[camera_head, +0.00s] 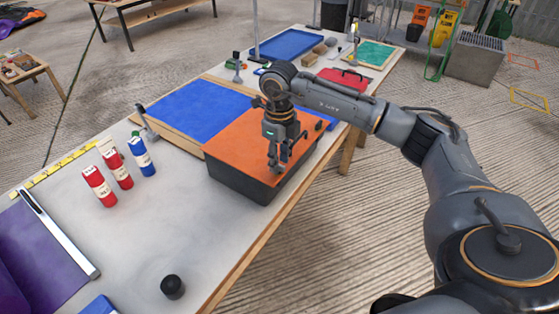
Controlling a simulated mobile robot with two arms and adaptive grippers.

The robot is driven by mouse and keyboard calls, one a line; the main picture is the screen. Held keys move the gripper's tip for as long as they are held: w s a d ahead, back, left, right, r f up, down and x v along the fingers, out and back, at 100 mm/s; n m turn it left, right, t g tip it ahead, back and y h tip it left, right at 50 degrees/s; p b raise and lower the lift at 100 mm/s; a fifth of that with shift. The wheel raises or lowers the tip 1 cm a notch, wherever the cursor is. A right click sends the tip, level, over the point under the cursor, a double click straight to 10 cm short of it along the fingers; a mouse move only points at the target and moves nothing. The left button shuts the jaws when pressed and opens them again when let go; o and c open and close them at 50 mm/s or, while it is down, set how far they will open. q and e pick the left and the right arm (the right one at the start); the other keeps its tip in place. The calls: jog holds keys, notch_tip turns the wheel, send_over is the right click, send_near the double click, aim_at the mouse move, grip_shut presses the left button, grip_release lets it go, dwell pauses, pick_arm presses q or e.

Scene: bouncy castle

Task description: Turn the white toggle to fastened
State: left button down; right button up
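The orange-topped dark box (235,140) stands near the right edge of the long table. My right gripper (278,168) points down over the front right part of its orange top, with the fingertips at or just above the surface. The gap between its fingers is too small to judge. I cannot make out a white toggle; it may be hidden behind the fingers or too small to see. My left gripper is not in view.
Red bottles (99,186) and a blue bottle (142,157) stand left of the box. A blue panel (190,108) lies behind it. A black knob-like object (172,287) sits near the front edge. The grey tabletop between is clear.

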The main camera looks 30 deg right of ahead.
notch_tip(320, 180, up, 11)
dwell(0.3)
dwell(0.4)
